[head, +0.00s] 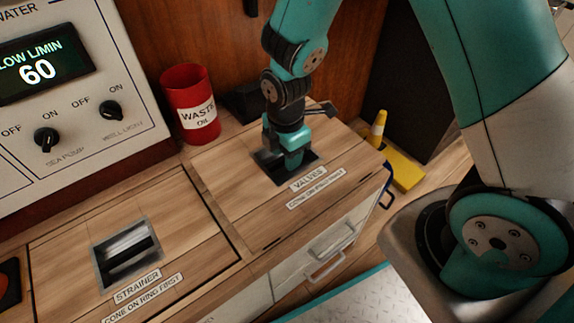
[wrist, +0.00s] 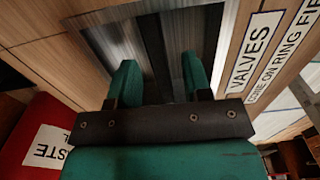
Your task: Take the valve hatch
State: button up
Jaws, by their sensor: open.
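The valve hatch (head: 237,196) is a wooden panel in the counter top, lying flat and closed. It has a recessed metal pull with a dark bar across it; the recess (head: 272,175) shows partly behind my gripper. A label on it reads VALVES, and a second label below says cone on ring first. My gripper (head: 293,160) points down at the recess. In the wrist view my teal fingers (wrist: 158,78) are apart, one on each side of the dark bar (wrist: 154,45). I cannot tell whether they touch it.
The strainer hatch (head: 180,215), with its own recessed pull, lies to the left. A red waste oil can (head: 188,90) stands behind, near the control panel (head: 70,90). A yellow cone (head: 377,130) stands on the floor to the right. Drawers with handles (head: 333,238) are below the counter edge.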

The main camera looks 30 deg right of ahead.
notch_tip(320, 180, down, 2)
jog(key=shift+f, duration=0.1)
grip_shut()
jog(key=shift+r, duration=0.25)
dwell(1.1)
